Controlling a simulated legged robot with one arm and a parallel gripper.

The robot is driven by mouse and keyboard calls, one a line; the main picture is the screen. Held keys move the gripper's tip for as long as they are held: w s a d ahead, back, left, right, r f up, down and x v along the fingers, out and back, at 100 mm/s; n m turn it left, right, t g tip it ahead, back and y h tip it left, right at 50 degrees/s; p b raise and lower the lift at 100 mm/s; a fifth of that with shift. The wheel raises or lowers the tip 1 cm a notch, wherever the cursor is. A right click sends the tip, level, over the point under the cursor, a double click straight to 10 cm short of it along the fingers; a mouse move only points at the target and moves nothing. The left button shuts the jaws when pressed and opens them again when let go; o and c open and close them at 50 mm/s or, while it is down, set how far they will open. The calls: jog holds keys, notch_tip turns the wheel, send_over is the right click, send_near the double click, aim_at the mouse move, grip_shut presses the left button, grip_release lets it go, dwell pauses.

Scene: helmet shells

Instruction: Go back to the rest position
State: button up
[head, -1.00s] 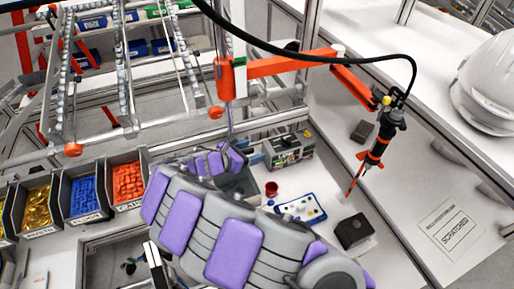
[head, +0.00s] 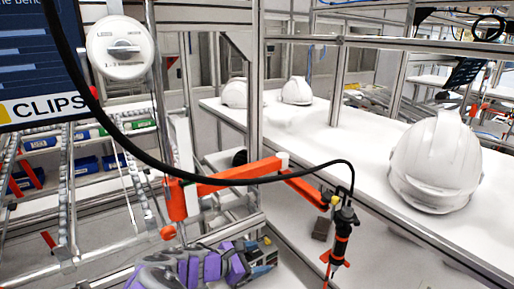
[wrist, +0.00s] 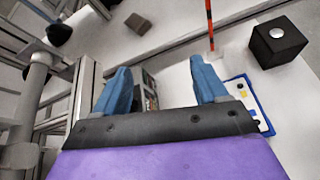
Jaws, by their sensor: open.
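My gripper (wrist: 160,90) shows in the wrist view with its two blue fingers spread apart and nothing between them. It is over the workbench, with a white board in a blue frame (wrist: 243,84) at its right finger and a black box with a round top spot (wrist: 278,42) beyond. In the head view my purple and grey arm (head: 195,268) is low at the bottom edge. The blue fingertips show small at its right end (head: 264,268).
An orange boom (head: 230,178) carries a hanging screwdriver (head: 341,235) to the right of my arm. A white helmet (head: 437,165) stands on the white table (head: 385,130), with two more helmets farther back. Metal posts and roller rails stand at the left.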

jog(key=s+d+r+m+g+y+b, duration=0.1)
jog(key=s+d+r+m+g+b, duration=0.1)
jog(key=s+d+m+g, duration=0.5)
jog(key=s+d+r+m+y+b, duration=0.1)
jog(key=s+d+m, duration=0.6)
jog(key=d, duration=0.6)
jog(key=s+a+f+m+y+b, duration=0.1)
jog(key=s+f+m+y, duration=0.1)
jog(key=s, duration=0.5)
jog(key=s+a+f+m+g+y+b, duration=0.1)
jog(key=s+a+m+y, duration=0.1)
jog(key=s, duration=0.6)
jog(key=s+a+f+m+g+y+b, duration=0.1)
jog(key=s+m+y, duration=0.3)
jog(key=s, duration=0.4)
jog(key=shift+s+a+f+y+b, duration=0.15)
jog(key=shift+s+f+y+b, duration=0.15)
jog(key=shift+f, duration=0.55)
